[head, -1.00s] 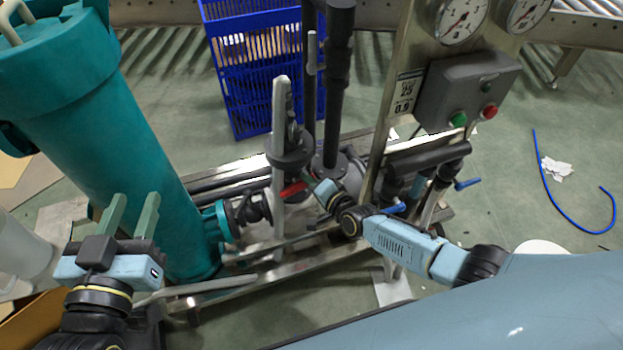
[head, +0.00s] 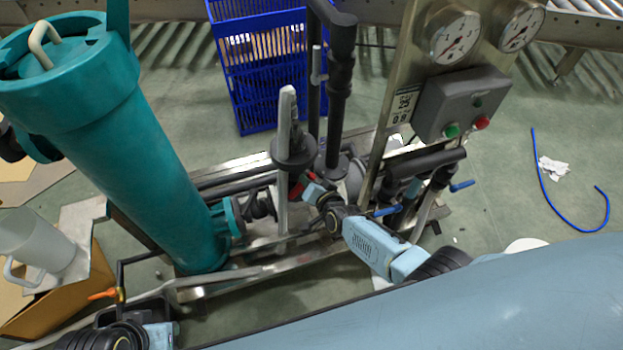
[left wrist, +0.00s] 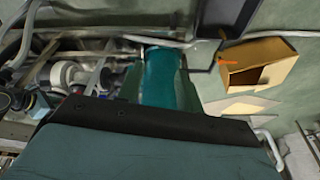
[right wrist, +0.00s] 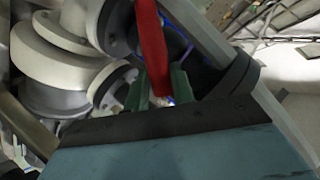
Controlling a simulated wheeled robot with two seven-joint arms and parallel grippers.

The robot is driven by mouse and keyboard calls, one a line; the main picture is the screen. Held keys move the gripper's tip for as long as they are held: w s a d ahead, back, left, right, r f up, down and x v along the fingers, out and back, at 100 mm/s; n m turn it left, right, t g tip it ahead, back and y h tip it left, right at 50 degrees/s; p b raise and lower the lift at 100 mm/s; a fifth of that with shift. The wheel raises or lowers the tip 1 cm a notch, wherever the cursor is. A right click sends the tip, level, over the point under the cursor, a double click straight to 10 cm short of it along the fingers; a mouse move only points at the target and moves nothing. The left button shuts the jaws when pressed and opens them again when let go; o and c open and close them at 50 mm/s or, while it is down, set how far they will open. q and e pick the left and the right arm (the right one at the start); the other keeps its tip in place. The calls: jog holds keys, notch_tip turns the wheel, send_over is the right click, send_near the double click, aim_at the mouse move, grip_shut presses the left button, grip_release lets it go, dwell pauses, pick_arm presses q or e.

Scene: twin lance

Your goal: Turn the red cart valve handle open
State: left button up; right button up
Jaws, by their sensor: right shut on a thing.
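The red valve handle (head: 297,190) is on the cart's pipework, just right of a grey upright post in the head view. It shows in the right wrist view as a long red bar (right wrist: 151,45). My right gripper (head: 311,193) reaches it from the right and is shut on it. In the right wrist view the green fingers (right wrist: 160,88) stand on both sides of the bar. The valve body is partly hidden by the post and my gripper. My left gripper (left wrist: 158,75) is open and empty in the left wrist view. In the head view its fingers are not visible.
A teal tank (head: 130,150) stands left on the cart. A control box (head: 460,103) and gauges (head: 453,38) are at upper right. Blue-handled valves (head: 462,186) sit close to my right arm. A cardboard box (head: 65,295) and pale jug (head: 40,245) are at lower left.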

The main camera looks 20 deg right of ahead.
pick_arm(q)
jog(key=f, duration=0.2)
jog(key=shift+w+a+f+p, duration=0.25)
jog(key=shift+a+f+p, duration=0.1)
jog(key=shift+a+f, duration=0.05)
pick_arm(e)
jog(key=n+h, duration=0.1)
jog(key=a+n+h, duration=0.1)
jog(key=n+h, duration=0.1)
jog(key=a+r+n+h, duration=0.1)
jog(key=n, duration=0.1)
jog(key=shift+a+h, duration=0.25)
jog(key=shift+h, duration=0.05)
pick_arm(q)
jog(key=shift+s+d, duration=0.1)
jog(key=shift+s, duration=0.05)
pick_arm(e)
jog(key=o, duration=1)
jog(key=shift+f, duration=0.1)
jog(key=shift+s, duration=0.15)
